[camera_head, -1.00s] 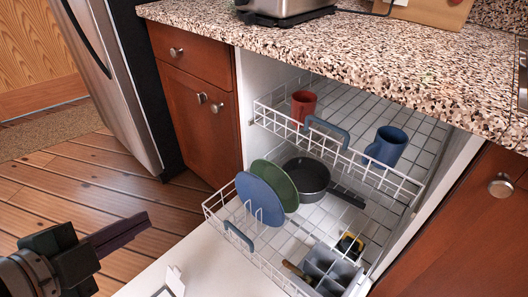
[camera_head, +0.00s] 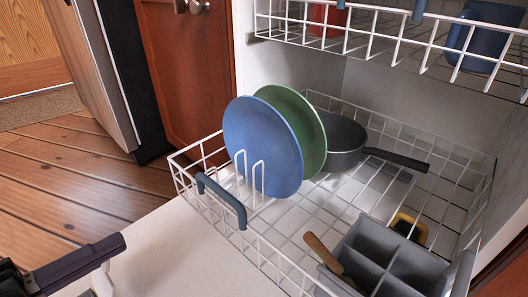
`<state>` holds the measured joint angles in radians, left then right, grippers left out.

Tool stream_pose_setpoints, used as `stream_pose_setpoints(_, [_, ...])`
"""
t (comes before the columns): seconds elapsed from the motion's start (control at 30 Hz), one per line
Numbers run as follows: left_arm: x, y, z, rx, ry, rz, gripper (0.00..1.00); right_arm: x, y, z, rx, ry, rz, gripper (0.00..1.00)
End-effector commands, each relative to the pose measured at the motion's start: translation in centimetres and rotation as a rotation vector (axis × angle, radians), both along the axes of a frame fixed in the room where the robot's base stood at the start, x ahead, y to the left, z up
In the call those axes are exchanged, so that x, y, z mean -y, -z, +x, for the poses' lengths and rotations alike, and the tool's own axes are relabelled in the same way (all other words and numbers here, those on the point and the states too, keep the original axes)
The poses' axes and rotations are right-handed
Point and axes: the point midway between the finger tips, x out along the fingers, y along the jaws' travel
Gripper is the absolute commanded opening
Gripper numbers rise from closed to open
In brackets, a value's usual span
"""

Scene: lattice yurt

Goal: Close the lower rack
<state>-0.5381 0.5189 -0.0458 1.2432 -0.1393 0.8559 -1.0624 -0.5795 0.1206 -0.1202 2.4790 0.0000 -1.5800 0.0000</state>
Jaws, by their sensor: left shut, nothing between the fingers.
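The lower rack (camera_head: 262,247) is a white wire rack, pulled out over the lowered white door (camera_head: 165,245). It has a blue-grey handle (camera_head: 222,198) on its front edge. It holds a blue plate (camera_head: 262,150), a green plate (camera_head: 308,125), a dark pan (camera_head: 343,142), a grey cutlery basket (camera_head: 388,262) and a black-and-yellow item (camera_head: 408,228). My left gripper (camera_head: 120,243) is at the lower left, shut and empty, over the door. It is apart from the rack, left of and below the handle in the picture. My right gripper is not in view.
The upper rack (camera_head: 375,38) hangs above with a red mug (camera_head: 327,18) and a blue mug (camera_head: 485,38). A wooden cabinet (camera_head: 185,80) and a metal fridge (camera_head: 92,70) stand at left. Wooden floor (camera_head: 60,165) is clear. A wooden handle (camera_head: 322,255) sticks out by the basket.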

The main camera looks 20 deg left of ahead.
Motion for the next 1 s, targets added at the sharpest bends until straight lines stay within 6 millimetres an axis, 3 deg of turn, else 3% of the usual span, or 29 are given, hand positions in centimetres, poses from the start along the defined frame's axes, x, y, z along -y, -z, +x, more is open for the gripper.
stream_pose_setpoints(0.03, [-0.1, 0.8, -0.1, 0.006, 0.006, 0.005, 0.0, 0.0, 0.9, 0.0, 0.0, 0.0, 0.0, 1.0])
stream_pose_setpoints(0.27, [0.6, 0.9, 1.4, 0.019, 0.012, 0.008, 0.0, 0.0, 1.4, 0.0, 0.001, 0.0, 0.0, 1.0])
stream_pose_setpoints(0.7, [4.0, 1.9, 9.7, 0.019, 0.013, 0.008, 0.0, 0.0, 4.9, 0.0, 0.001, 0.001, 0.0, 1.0])
stream_pose_setpoints(1.0, [5.1, 1.1, 12.5, 0.014, 0.011, 0.008, 0.0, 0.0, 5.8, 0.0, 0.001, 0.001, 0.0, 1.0])
